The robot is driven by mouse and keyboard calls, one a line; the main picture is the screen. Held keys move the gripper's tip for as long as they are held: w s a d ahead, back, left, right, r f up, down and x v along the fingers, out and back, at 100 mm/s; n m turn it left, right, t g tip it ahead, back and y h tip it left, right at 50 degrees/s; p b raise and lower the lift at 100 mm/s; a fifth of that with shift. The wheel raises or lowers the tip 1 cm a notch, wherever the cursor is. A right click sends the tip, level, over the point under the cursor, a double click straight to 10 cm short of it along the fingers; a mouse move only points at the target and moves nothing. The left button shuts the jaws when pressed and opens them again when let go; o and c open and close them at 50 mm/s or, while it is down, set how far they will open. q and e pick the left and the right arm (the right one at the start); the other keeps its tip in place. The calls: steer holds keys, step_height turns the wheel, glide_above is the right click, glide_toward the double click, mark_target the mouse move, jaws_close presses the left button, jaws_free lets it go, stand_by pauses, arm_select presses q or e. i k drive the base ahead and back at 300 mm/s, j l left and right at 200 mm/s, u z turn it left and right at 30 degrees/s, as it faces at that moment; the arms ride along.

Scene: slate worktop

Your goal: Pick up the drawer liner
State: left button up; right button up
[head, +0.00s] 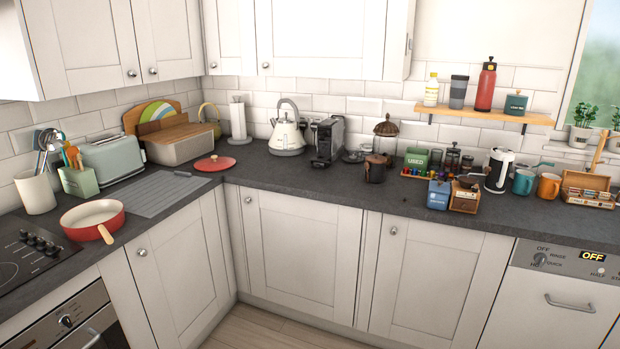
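A flat grey ribbed sheet, which looks like the drawer liner (152,195), lies on the dark worktop in the left part of the head view. It lies between the red pan and the round red lid. It seems fully flat, with nothing large on top of it. Neither of my grippers shows in the head view.
A red pan (92,215) stands left of the sheet, its handle toward the front edge. A toaster (112,157), a bread bin (180,146) and a red lid (215,162) stand behind it. Bare worktop (270,173) lies to the right, before a kettle (287,132).

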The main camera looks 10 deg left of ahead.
mark_target(149, 196)
steer(key=i+u, duration=0.4)
steer(key=i, duration=0.25)
steer(key=i+l+u, duration=0.25)
steer(key=i+u, duration=0.2)
steer(key=i, duration=0.25)
steer(key=i+u, duration=0.45)
steer(key=i+l+u, duration=0.2)
steer(key=i+u, duration=0.25)
steer(key=i+l+u, duration=0.75)
steer(key=u, duration=0.15)
steer(key=i+l+u, duration=0.25)
steer(key=l+u, duration=0.2)
steer(key=l, duration=0.15)
